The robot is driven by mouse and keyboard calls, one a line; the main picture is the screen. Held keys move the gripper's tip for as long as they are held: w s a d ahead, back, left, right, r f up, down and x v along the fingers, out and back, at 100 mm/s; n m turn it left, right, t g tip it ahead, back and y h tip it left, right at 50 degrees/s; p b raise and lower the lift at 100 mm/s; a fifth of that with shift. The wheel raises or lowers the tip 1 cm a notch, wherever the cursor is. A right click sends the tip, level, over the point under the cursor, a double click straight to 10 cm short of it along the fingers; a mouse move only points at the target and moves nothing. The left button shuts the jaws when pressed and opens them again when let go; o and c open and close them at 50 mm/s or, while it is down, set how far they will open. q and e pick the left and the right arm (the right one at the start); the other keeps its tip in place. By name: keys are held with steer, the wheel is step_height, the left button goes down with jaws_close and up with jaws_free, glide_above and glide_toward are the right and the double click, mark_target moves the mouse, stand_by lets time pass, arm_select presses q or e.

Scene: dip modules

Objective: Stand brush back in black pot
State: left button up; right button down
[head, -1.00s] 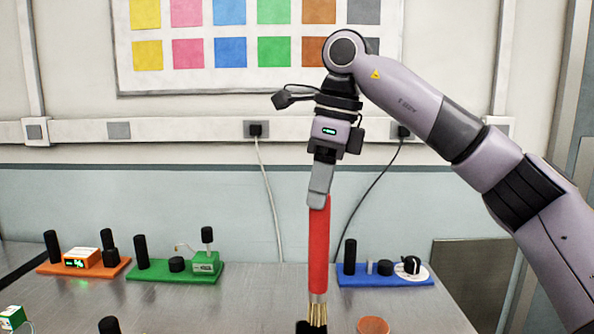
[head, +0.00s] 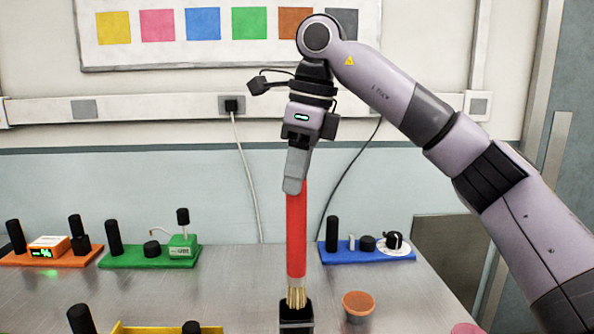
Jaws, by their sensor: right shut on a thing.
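The brush has a long red handle (head: 296,235) and pale bristles (head: 296,298) pointing down. My right gripper (head: 295,185) is shut on the top of the handle and holds the brush upright. The black pot (head: 296,318) is at the bottom edge of the head view, partly cut off. The bristle tips are at the pot's mouth; I cannot tell how far inside they are. My left gripper is not in view.
An orange-brown cup (head: 358,305) stands just right of the pot. Modules on orange (head: 75,260), green (head: 140,257) and blue (head: 345,256) bases stand along the back of the metal table (head: 230,290). A yellow-based module (head: 140,329) is at the front left.

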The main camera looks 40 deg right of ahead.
mark_target(297, 227)
steer(key=shift+f+b, duration=2.7)
steer(key=shift+f, duration=2)
steer(key=c, duration=0.7)
jaws_free()
steer(key=r, duration=0.2)
steer(key=r+p, duration=0.1)
steer(key=r, duration=0.1)
steer(key=s+d+r+p, duration=0.1)
steer(key=r, duration=0.2)
steer(key=shift+a, duration=0.1)
